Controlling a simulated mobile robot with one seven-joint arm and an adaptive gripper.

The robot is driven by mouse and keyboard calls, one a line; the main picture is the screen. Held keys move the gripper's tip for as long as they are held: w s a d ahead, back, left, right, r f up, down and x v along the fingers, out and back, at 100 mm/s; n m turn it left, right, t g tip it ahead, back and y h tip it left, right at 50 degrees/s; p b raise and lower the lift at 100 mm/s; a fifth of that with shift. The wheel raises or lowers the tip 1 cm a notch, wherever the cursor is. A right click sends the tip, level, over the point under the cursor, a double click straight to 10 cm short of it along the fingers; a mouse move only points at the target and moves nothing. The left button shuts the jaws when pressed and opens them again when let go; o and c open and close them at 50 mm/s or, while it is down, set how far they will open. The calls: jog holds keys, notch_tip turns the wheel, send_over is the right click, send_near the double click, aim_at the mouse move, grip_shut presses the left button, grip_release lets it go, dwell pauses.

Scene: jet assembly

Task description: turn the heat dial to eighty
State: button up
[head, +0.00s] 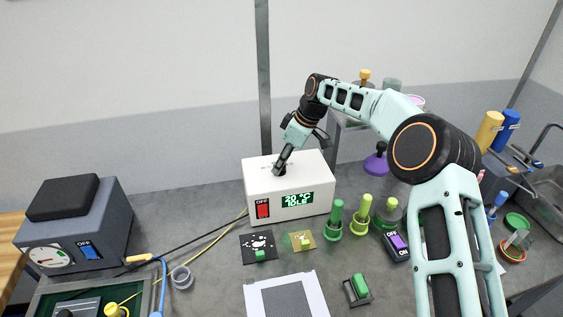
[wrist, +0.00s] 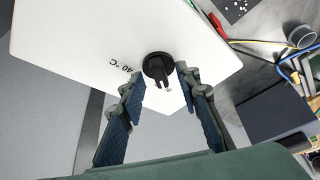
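The heat dial is a black knob (wrist: 158,68) on top of the white box (head: 260,185). In the wrist view a "40 °C" mark shows beside it; another mark is partly hidden and unreadable. In the head view my gripper (head: 282,160) points down at the box top and mostly hides the dial. In the wrist view my gripper (wrist: 161,78) is open, with one fingertip on each side of the knob and gaps between. The box's green display (head: 297,200) seems to read 20 °C, IDLE. Its red switch (head: 263,208) is marked OFF.
A dark grey machine (head: 75,225) with a gauge and a blue OFF switch stands at the left. Green pegs (head: 336,217), small boards (head: 258,246) and a purple-switched box (head: 397,243) lie in front of and right of the white box. Cables run left of it.

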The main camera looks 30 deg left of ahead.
jog(key=v, duration=1.2)
